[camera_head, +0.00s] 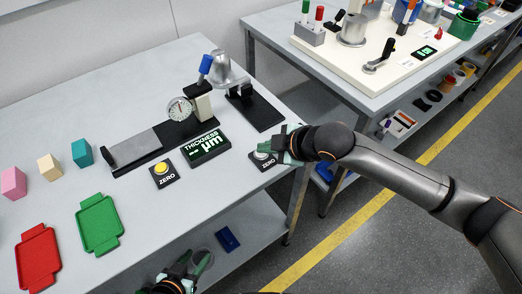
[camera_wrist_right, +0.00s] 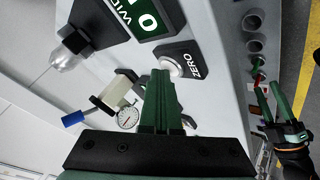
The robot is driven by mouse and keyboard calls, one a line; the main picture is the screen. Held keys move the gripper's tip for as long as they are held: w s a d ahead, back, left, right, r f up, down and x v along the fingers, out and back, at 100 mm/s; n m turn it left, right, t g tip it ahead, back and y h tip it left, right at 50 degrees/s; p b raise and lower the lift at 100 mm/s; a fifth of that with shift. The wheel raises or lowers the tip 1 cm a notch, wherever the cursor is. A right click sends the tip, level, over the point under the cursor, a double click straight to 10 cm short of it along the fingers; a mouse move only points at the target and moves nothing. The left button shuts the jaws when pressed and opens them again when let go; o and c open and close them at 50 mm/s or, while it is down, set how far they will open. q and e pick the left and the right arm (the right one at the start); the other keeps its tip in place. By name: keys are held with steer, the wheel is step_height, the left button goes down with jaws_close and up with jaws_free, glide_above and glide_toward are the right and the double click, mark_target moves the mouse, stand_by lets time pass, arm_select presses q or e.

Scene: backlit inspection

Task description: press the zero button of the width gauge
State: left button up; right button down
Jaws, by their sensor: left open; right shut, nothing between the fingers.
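The width gauge's zero button, a pale round cap on a dark box marked ZERO (camera_head: 264,156), is near the right edge of the near table. It also shows in the right wrist view (camera_wrist_right: 171,66). My right gripper (camera_head: 282,150) is shut and empty, its green fingertips (camera_wrist_right: 163,73) right at the cap; I cannot tell whether they touch it. A display reading "WID" and 0 (camera_wrist_right: 147,20) is beside the button in the wrist view, partly cut off. My left gripper (camera_head: 186,272) is open and empty, low at the front of the table, away from the button.
A thickness display (camera_head: 206,147), a yellow zero button (camera_head: 161,169) and a dial gauge (camera_head: 179,109) stand left of my right gripper. Red (camera_head: 38,262) and green (camera_head: 100,224) trays lie further left. A second table (camera_head: 372,98) is behind my right arm.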

mark_target(266, 155)
steer(key=shift+r+p, duration=0.75)
steer(key=shift+p, duration=0.3)
step_height(266, 155, up, 5)
steer(key=p, duration=0.5)
steer(key=shift+r, duration=0.1)
steer(key=shift+d, duration=0.1)
stand_by(0.3)
